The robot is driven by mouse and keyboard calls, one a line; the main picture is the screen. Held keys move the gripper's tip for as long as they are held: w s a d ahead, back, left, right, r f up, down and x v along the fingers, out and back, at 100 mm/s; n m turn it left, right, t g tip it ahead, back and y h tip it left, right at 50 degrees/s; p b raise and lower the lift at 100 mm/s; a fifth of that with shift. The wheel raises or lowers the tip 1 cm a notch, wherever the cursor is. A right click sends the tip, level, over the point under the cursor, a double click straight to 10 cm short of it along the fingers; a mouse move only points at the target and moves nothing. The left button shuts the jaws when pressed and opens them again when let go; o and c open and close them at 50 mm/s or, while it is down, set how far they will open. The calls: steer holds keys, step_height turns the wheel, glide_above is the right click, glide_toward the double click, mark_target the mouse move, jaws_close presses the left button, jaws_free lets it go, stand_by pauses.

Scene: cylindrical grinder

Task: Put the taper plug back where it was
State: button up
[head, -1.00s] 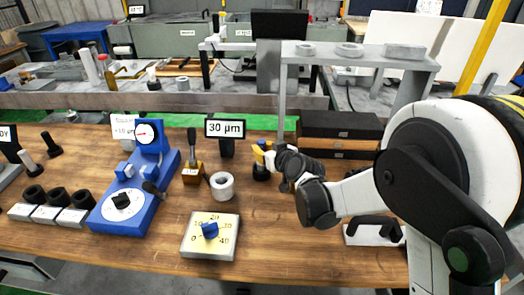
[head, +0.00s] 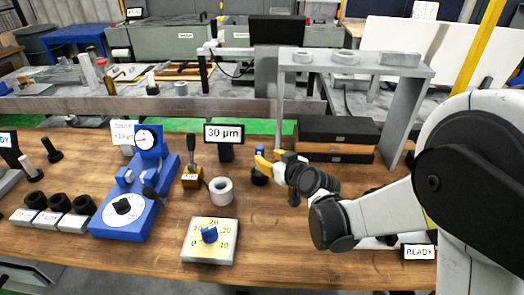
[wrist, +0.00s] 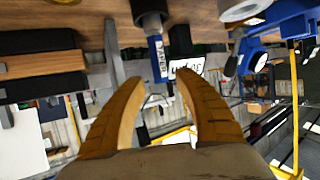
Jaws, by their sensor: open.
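The taper plug (wrist: 158,58), with a blue part lettered TAPER, stands upright in a black round holder (wrist: 150,12). The wrist view shows the scene upside down. In the head view, the plug's blue top (head: 263,152) shows above the black holder (head: 259,178), just left of my gripper. My gripper (head: 267,158) has yellow fingers pointing left toward the plug. In the wrist view my gripper (wrist: 148,78) is open, with the plug visible in the gap between the fingertips. It appears empty and apart from the plug.
A 30 µm sign (head: 224,133), a white-grey ring (head: 220,190) and a wooden block with a lever (head: 192,172) stand left of the plug. A dial box (head: 209,240) is in front. Stacked black and brown cases (head: 338,140) and a grey stand (head: 412,110) are behind right.

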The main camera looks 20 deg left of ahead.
steer(key=p+v, duration=0.1)
steer(key=v, duration=0.4)
steer(key=shift+s+d+r, duration=0.1)
steer(key=shift+s+d, duration=0.1)
steer(key=shift+s, duration=0.05)
steer(key=s+d+r+m+h, duration=0.2)
steer(key=d+r, duration=0.3)
steer(key=d, duration=0.4)
steer(key=s+d+m+g+h, duration=0.2)
steer(key=s+d+m+h, duration=0.4)
steer(key=s+d, duration=1.4)
steer(key=d+h, duration=0.1)
steer(key=d, duration=0.3)
steer(key=shift+s+r+m+g, duration=0.2)
steer(key=shift+r+m+g, duration=0.1)
steer(key=shift+m+g, duration=0.1)
